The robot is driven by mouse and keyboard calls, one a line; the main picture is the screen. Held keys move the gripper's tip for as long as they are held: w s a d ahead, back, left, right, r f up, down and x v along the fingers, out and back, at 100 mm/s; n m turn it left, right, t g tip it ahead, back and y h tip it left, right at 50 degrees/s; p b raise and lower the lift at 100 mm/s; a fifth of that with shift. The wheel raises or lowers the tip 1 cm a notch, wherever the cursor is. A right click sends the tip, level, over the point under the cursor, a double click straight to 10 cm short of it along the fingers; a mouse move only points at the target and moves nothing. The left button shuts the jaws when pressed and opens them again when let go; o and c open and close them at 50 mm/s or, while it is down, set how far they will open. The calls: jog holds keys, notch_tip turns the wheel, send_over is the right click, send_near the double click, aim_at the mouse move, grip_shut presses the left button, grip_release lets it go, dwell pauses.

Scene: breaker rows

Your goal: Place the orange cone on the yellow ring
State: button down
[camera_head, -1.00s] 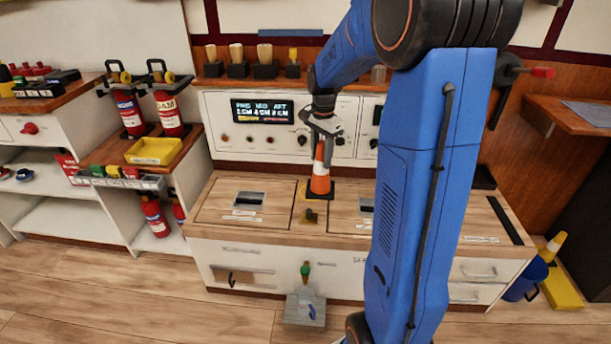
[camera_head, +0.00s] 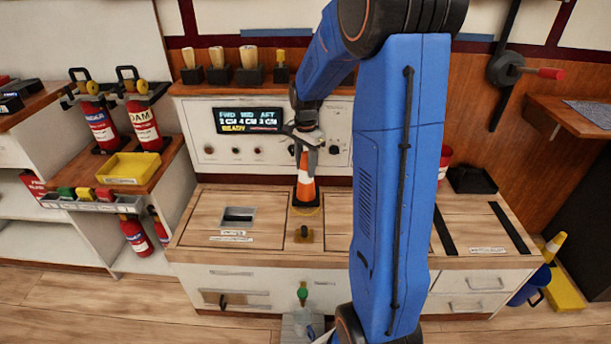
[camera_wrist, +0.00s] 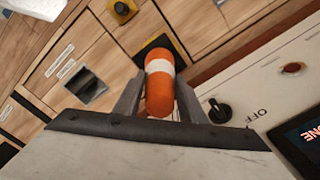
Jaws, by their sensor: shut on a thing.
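The orange cone (camera_head: 304,180) has a white band and a square black base, and it stands upright over the worktop. My gripper (camera_head: 306,143) is shut on its upper part from above. In the wrist view, the cone (camera_wrist: 160,88) sits between the two fingers of my gripper (camera_wrist: 158,100). The yellow ring (camera_head: 306,213) shows as a thin arc on the worktop just in front of the black base. The rest of the ring is hidden by the base. I cannot tell whether the base touches the worktop.
A small dark knob (camera_head: 304,234) stands on the worktop in front of the ring. A control panel with a display (camera_head: 247,121) rises behind. A yellow tray (camera_head: 128,168) and fire extinguishers (camera_head: 143,122) are at left. My arm covers the worktop right of the cone.

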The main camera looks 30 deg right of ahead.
aim_at(306, 174)
jog(key=shift+f, duration=1.9)
jog(key=c, duration=1.1)
grip_release()
